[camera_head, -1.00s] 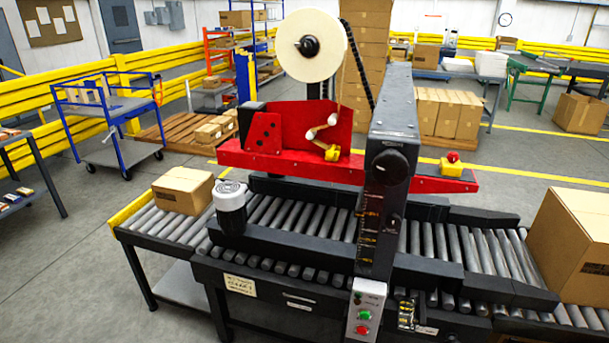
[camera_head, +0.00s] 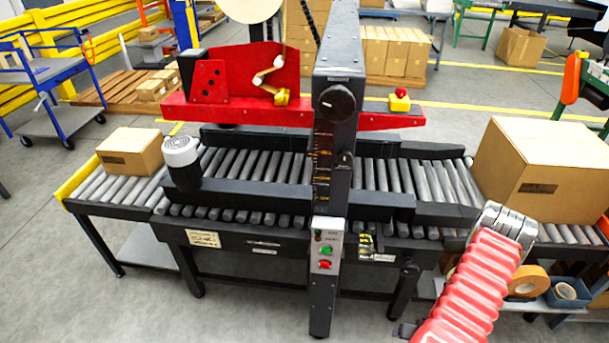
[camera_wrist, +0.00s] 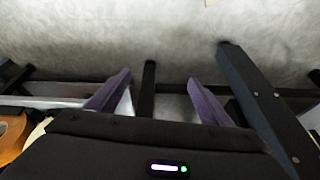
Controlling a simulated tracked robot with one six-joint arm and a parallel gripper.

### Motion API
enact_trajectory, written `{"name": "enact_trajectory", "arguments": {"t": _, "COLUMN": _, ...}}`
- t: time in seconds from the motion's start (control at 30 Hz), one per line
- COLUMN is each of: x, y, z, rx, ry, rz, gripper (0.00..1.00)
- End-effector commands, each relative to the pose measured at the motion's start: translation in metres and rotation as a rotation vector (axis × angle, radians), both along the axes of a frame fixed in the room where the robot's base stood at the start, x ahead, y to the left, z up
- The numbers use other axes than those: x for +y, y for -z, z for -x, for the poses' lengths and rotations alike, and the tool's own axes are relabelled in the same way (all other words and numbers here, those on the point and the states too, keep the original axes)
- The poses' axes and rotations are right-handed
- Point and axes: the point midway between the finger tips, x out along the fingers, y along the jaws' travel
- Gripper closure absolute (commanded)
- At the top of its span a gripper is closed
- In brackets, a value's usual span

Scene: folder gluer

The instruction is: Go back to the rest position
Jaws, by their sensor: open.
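My gripper (camera_wrist: 158,78) shows in the wrist view with its two purple fingers spread apart. It is open, and nothing is between the fingers. Pale grey floor and dark frame bars lie beyond it. In the head view my red ribbed arm reaches up from the lower right, its grey joint in front of the conveyor's right end. I cannot make out the gripper clearly there. The case sealer (camera_head: 335,110), with a red top and a dark column, stands in the middle over the roller conveyor (camera_head: 385,165). Its control box (camera_head: 325,248) has green and red buttons.
A small carton (camera_head: 130,152) sits on the conveyor's left end and a large carton (camera_head: 545,170) on its right end. Tape rolls (camera_head: 528,282) lie on a low shelf at lower right, close to my arm. Open floor (camera_head: 75,290) lies at front left.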

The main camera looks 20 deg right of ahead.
Motion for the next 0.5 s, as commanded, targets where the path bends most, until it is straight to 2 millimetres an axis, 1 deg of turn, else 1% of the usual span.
{"name": "enact_trajectory", "arguments": {"t": 0.03, "x": -0.002, "y": -0.013, "z": -0.003, "rx": 0.025, "ry": -0.004, "rz": -0.007, "gripper": 0.26}}
{"name": "enact_trajectory", "arguments": {"t": 0.23, "x": 0.0, "y": -0.057, "z": -0.01, "rx": 0.121, "ry": -0.012, "rz": -0.043, "gripper": 0.26}}
{"name": "enact_trajectory", "arguments": {"t": 0.5, "x": 0.012, "y": -0.121, "z": -0.023, "rx": 0.223, "ry": -0.024, "rz": -0.078, "gripper": 0.26}}
